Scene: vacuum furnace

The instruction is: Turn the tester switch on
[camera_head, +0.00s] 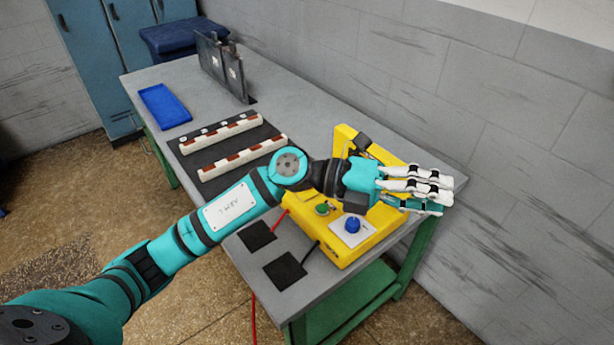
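The yellow tester (342,252) sits at the near right end of the grey table. A blue knob (352,225) on a white plate and a green button or lamp (323,209) show on its top; I cannot tell from here which is the switch or its setting. My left gripper (440,190) is above the tester's right part, its white fingers stretched to the right and apart from the blue knob. It holds nothing that I can see. My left arm hides the middle of the tester. My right gripper is not in view.
Two black pads (285,270) with a red and a black lead lie left of the tester. White and brown strips (242,157) lie on a dark mat. A blue tray (164,107) and upright dark plates (222,66) stand farther back. A grey wall (480,110) borders the table.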

